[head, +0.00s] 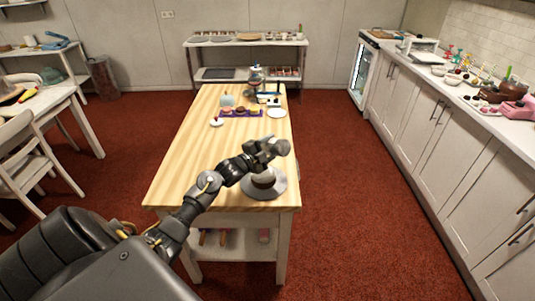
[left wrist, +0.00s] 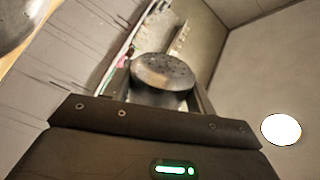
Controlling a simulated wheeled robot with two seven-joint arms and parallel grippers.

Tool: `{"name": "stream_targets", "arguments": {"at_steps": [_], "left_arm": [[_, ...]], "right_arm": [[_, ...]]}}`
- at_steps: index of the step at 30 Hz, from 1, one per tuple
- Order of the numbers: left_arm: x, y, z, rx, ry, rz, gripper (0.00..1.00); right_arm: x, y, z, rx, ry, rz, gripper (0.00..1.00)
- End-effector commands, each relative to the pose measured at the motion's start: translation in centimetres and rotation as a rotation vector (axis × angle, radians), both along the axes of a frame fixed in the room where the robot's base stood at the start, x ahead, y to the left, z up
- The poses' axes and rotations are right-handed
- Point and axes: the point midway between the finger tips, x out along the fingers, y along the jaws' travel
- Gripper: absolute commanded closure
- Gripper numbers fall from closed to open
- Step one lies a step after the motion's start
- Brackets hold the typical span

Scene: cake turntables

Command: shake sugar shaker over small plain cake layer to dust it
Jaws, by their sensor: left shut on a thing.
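My left gripper (head: 264,150) is above the near end of the wooden table. It is shut on the sugar shaker (left wrist: 162,75), a grey metal shaker with a perforated cap seen in the left wrist view. In the head view the shaker (head: 281,147) sticks out to the right of the gripper and looks tilted. The small cake layer (head: 264,180), dark-looking, sits on a grey turntable (head: 277,190) just below the shaker. The gripper and shaker partly hide the turntable's far side. Whether sugar lies on the cake is too small to tell. My right gripper is not in view.
The wooden table (head: 190,165) is clear to the left of the turntable. Farther back stand a purple tray (head: 240,113) with small cakes, a white plate (head: 277,113) and a small white dish (head: 217,122). A counter (head: 480,105) with several items runs along the right wall.

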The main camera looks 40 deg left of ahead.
Motion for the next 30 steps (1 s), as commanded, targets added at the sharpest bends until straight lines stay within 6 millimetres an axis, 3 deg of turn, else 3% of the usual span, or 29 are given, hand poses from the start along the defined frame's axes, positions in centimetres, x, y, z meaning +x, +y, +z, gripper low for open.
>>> {"name": "stream_targets", "arguments": {"at_steps": [6,11,12,17,25,28,30], "left_arm": [[-2.9,2.9,-1.3,0.004,0.007,0.003,0.75],[-2.9,0.3,0.8,-0.001,0.004,0.001,0.75],[-3.6,0.8,-0.1,0.002,0.008,0.004,0.75],[-6.1,1.7,-1.2,0.002,0.008,0.004,0.75],[-4.7,-2.7,0.6,-0.002,0.002,0.001,0.75],[-6.2,-1.7,-1.8,0.003,0.008,0.004,0.75],[-5.0,-2.8,-0.6,0.001,0.001,0.000,0.75]], "right_arm": [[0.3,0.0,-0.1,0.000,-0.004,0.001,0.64],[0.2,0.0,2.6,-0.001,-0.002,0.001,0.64],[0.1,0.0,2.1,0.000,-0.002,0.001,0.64],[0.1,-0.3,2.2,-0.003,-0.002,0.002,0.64],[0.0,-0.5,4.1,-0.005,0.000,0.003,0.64],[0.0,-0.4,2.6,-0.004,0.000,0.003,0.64],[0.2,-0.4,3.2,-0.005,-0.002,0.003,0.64]]}}
